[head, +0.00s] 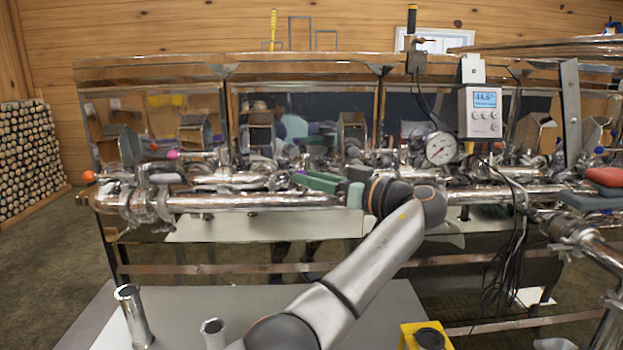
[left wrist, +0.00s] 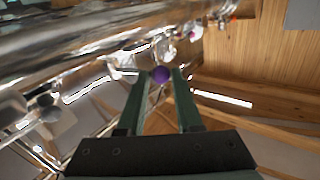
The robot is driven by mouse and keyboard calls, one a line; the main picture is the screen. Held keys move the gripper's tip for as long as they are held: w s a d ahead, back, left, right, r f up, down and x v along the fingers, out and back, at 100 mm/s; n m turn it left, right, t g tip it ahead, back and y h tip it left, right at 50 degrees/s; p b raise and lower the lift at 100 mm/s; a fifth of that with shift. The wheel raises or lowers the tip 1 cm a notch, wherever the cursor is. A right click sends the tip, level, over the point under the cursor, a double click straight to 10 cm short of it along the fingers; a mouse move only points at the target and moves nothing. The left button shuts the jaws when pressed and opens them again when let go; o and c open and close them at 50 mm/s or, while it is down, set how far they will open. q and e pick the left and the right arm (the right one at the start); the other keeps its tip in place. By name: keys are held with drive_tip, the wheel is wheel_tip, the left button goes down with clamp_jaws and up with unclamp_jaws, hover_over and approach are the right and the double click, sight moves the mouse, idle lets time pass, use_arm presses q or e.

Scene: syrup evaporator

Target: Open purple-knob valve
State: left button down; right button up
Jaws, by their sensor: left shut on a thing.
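The purple knob (left wrist: 160,74) shows in the left wrist view as a small round ball between the tips of my left gripper (left wrist: 159,77), whose two green fingers are closed on it. In the head view my left gripper (head: 303,177) reaches in among the shiny pipes near the middle of the evaporator (head: 150,66), its green fingers pointing left. The purple knob cannot be made out there, and the valve's body and handle angle are not clear.
A pink knob (head: 172,154) and an orange knob (head: 88,176) stand on the pipes to the left. A round gauge (head: 440,148) and a digital display box (head: 480,111) with hanging cables are to the right. A long horizontal pipe (head: 250,201) runs just below the gripper.

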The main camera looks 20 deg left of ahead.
use_arm(q)
drive_tip(key=shift+a+r, duration=0.15)
drive_tip(key=shift+r, duration=0.2)
drive_tip(key=c, duration=1)
unclamp_jaws()
drive_tip(key=o, duration=0.3)
drive_tip(key=shift+w+a+f, duration=0.15)
drive_tip(key=shift+f, duration=0.05)
drive_tip(key=shift+o, duration=0.9)
drive_tip(key=shift+f, duration=0.1)
drive_tip(key=s+d+r+b, duration=0.4)
drive_tip(key=s+d+r, duration=0.1)
drive_tip(key=s+r, duration=0.8)
drive_tip(key=shift+d+b, duration=0.15)
drive_tip(key=shift+b, duration=0.25)
